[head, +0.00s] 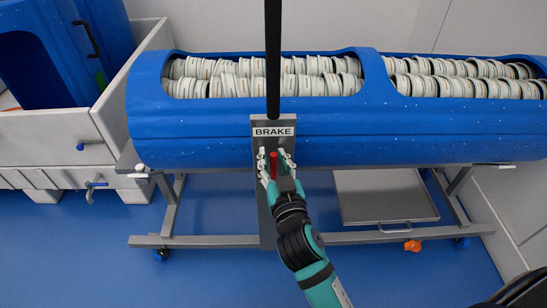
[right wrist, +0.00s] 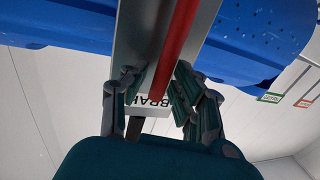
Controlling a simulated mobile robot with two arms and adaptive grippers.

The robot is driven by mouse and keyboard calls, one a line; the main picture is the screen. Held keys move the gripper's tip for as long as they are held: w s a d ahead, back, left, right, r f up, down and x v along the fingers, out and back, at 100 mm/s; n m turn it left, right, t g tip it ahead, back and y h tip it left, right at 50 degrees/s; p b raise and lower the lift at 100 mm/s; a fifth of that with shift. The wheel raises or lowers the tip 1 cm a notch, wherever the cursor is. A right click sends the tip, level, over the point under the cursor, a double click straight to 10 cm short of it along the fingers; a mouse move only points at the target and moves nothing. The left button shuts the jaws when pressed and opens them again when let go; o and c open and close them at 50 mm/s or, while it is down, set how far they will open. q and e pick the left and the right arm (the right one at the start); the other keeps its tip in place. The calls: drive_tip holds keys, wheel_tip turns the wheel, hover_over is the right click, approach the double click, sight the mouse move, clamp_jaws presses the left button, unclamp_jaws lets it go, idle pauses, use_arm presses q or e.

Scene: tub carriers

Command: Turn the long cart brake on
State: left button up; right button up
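The long cart's blue tub (head: 440,135) spans the upper head view. A grey upright panel at its front carries a sign reading BRAKE (head: 273,132). Below the sign is a red brake lever (head: 274,164); it also shows as a long red bar in the right wrist view (right wrist: 178,45). My right gripper (head: 276,166) is open, with its fingers on either side of the lever. In the right wrist view the lever runs between the fingers, nearer the right-hand one, with a gap on the left. Contact cannot be told. My left gripper is not in view.
A black vertical bar (head: 273,60) rises above the sign. White ringed items (head: 230,85) fill the tub openings. A grey wheeled frame (head: 205,241) supports the tub. A white cart with a blue tub (head: 40,60) stands at left. Blue floor (head: 100,260) is open in front.

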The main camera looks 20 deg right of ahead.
clamp_jaws()
drive_tip(key=shift+w+f, duration=0.1)
idle(0.5)
